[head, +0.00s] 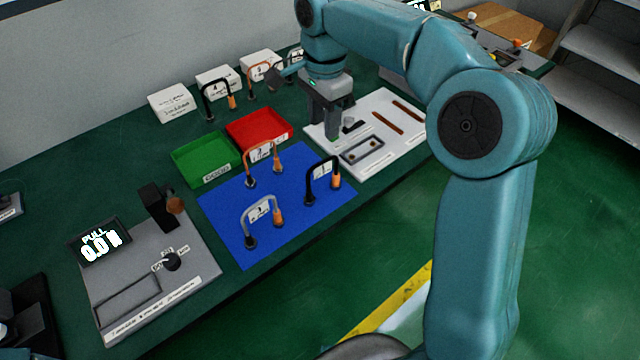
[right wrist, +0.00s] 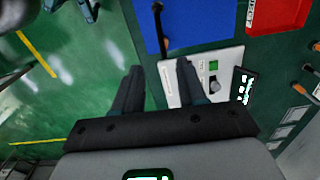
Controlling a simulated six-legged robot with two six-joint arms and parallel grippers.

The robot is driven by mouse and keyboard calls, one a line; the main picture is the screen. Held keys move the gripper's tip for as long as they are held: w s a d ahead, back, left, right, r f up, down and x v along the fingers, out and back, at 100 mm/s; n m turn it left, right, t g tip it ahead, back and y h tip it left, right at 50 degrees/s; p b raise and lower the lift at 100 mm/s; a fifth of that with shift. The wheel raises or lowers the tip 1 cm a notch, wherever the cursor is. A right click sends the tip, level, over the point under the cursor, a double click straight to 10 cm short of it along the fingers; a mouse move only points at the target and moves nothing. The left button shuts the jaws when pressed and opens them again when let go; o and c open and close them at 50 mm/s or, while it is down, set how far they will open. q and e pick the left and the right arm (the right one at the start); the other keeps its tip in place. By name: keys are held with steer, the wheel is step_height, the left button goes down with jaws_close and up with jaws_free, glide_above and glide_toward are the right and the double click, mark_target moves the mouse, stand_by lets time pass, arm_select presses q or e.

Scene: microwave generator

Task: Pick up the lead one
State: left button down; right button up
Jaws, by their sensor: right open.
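Three arched leads with white tags stand on the blue mat (head: 222,208): an orange one (head: 262,155), a black one (head: 322,180) and a grey one (head: 262,216). Their tag numbers are too small to read surely. The black lead also shows at the mat's edge in the right wrist view (right wrist: 160,28). My right gripper (head: 328,132) is open and empty, pointing down over the white panel (head: 385,150), apart from the leads. Its two fingers show in the right wrist view (right wrist: 160,72).
A green tray (head: 203,160) and a red tray (head: 262,128) lie behind the mat. More leads and white boxes (head: 172,102) line the wall. A grey pull tester (head: 190,255) with a display stands left. My right arm hides part of the bench's right side.

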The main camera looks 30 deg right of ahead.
mark_target(323, 160)
step_height(323, 160, down, 14)
steer(key=shift+w+f, duration=0.1)
jaws_close()
stand_by(0.3)
